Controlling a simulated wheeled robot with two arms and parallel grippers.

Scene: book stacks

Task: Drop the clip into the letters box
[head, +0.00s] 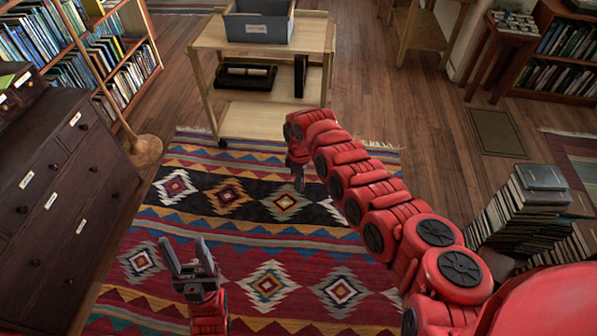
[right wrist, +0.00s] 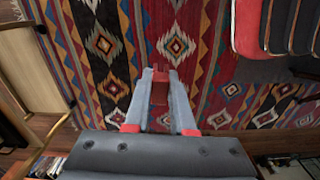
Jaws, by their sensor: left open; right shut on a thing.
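A small red clip (right wrist: 159,88) is between the two grey fingers of my right gripper (right wrist: 160,76) in the right wrist view; the fingers are shut on it. In the head view my right gripper (head: 299,182) points down above the patterned rug, in front of the cart; the clip cannot be made out there. A grey open-topped box (head: 257,29) with a pale label stands on the cart's top shelf; the label is too small to read. It is beyond my right gripper, apart from it. My left gripper (head: 187,250) is open and empty over the rug, at the lower left.
The wooden cart (head: 211,35) has a lower shelf holding a black tray (head: 245,76) and a dark upright item. A dark drawer cabinet (head: 60,210) and bookshelf stand left. Piles of books (head: 520,215) stand right. The rug (head: 285,255) between is clear.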

